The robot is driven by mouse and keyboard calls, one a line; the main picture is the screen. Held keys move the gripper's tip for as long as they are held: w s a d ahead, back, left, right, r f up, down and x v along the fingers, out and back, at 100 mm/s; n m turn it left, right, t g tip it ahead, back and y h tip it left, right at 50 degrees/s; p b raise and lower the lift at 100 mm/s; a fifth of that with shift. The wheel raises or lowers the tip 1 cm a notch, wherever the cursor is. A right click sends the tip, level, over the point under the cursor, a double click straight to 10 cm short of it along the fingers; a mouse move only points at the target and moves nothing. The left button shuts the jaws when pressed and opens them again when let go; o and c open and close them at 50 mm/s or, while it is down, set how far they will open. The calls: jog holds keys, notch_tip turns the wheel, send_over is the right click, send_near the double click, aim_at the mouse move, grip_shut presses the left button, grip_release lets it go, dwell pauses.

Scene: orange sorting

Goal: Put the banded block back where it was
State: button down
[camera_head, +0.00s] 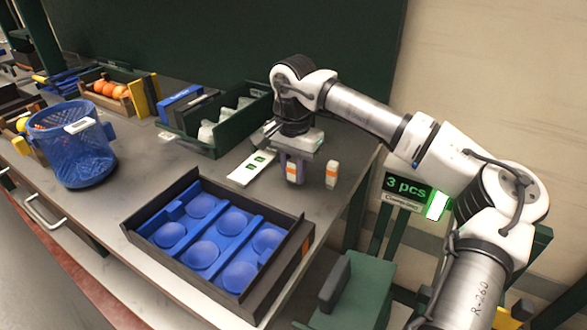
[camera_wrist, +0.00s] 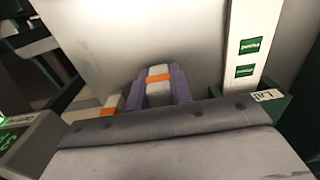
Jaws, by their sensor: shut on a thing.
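My gripper (camera_head: 293,179) is over the table near its right end, pointing down, with its purple fingers shut on a white block with an orange band (camera_head: 292,169). In the wrist view the held banded block (camera_wrist: 158,74) sits upright between the two fingers (camera_wrist: 160,92). I cannot tell whether its bottom touches the table. A second white block with an orange band (camera_head: 332,175) stands upright on the table just right of the gripper. It shows partly at the lower left of the wrist view (camera_wrist: 109,104). A white strip with green labels (camera_head: 249,170) lies left of the gripper.
A dark tray with a blue cupped insert (camera_head: 308,237) stands at the front. A green bin with pale items (camera_head: 213,152) is behind left. A blue mesh basket (camera_head: 85,155) and a crate of oranges (camera_head: 130,108) are farther left. A "3 pcs" display (camera_head: 405,188) stands right.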

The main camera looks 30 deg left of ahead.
jog(key=shift+f+b, duration=0.3)
jog(key=shift+f, duration=0.25)
jog(key=c, duration=1.2)
grip_release()
jog(key=shift+o, duration=0.6)
jog(key=o, duration=0.3)
jog(key=shift+r+p, duration=2.85)
jog(key=shift+r, duration=1.2)
